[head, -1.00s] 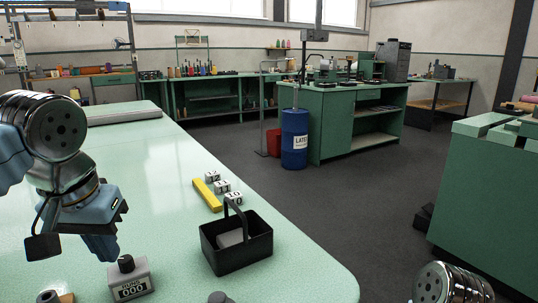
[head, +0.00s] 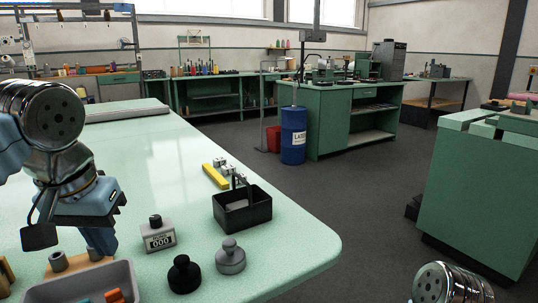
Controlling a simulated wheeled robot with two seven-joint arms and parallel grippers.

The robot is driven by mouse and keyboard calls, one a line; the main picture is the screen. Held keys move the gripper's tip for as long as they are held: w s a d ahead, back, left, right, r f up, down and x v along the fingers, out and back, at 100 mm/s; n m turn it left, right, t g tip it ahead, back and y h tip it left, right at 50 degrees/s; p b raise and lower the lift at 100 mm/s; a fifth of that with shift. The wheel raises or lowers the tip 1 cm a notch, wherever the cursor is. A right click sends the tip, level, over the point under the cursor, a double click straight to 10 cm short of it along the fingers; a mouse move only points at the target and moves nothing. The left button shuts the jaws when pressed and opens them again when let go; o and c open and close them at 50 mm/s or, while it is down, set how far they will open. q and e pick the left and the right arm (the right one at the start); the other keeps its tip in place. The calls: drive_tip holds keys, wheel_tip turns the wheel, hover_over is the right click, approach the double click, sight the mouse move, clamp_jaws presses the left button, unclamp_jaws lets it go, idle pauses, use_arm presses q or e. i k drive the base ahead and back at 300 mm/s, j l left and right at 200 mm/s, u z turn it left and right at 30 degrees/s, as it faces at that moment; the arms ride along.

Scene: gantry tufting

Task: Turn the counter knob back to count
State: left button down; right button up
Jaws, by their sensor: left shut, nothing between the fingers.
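The counter (head: 159,238) is a small light grey box on the green table.
A black basket (head: 243,213) stands right of the counter, with a yellow bar (head: 215,176) and white numbered cubes behind. A black weight (head: 184,276) and grey weight (head: 230,258) stand in front. A grey tray (head: 72,283) is near left. The table's middle is clear.

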sight(156, 220)
drive_tip(key=k, duration=1.05)
